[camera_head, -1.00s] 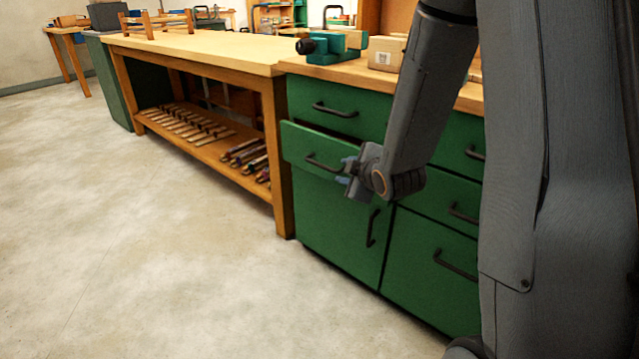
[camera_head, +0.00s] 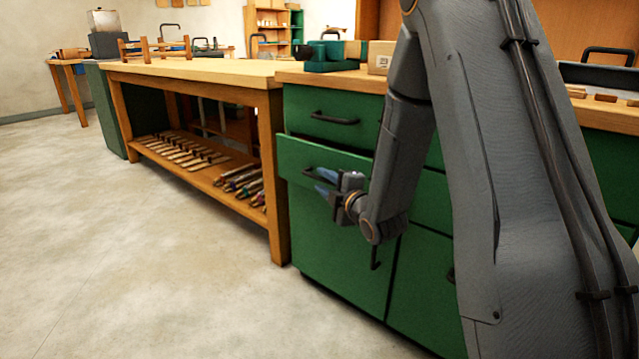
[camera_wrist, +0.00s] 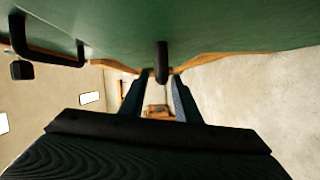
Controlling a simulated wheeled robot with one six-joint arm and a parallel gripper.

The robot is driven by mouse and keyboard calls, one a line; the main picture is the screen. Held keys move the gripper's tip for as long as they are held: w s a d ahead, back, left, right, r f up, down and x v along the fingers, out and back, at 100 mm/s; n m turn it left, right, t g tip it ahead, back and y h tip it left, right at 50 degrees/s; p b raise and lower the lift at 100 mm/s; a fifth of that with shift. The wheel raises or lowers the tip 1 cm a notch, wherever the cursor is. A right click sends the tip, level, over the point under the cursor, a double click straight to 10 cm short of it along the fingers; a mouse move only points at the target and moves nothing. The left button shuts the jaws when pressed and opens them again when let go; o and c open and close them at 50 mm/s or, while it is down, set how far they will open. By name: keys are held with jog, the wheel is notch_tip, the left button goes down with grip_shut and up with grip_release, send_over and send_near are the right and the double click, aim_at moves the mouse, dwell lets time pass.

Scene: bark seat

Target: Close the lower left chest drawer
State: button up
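The green chest has a lower left drawer (camera_head: 298,158) that stands pulled out a little, its front proud of the panels around it. Its dark bar handle (camera_head: 310,171) is partly hidden by my gripper (camera_head: 325,182). My gripper is at the drawer front, its blue-tipped fingers apart around the height of the handle. In the wrist view, the two fingers (camera_wrist: 160,95) stand apart, with a dark handle (camera_wrist: 162,62) seen end-on between their tips against the green face. I cannot tell whether they touch it.
The shut upper left drawer (camera_head: 325,117) is above and a cupboard door (camera_head: 335,245) below. A wooden workbench (camera_head: 190,72) with tools on its shelf adjoins on the left. A teal vise (camera_head: 330,55) and a box (camera_head: 380,58) are on the chest top. The floor (camera_head: 130,260) is clear.

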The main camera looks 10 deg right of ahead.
jog(key=shift+b+x, duration=0.3)
jog(key=shift+x, duration=1.15)
grip_shut()
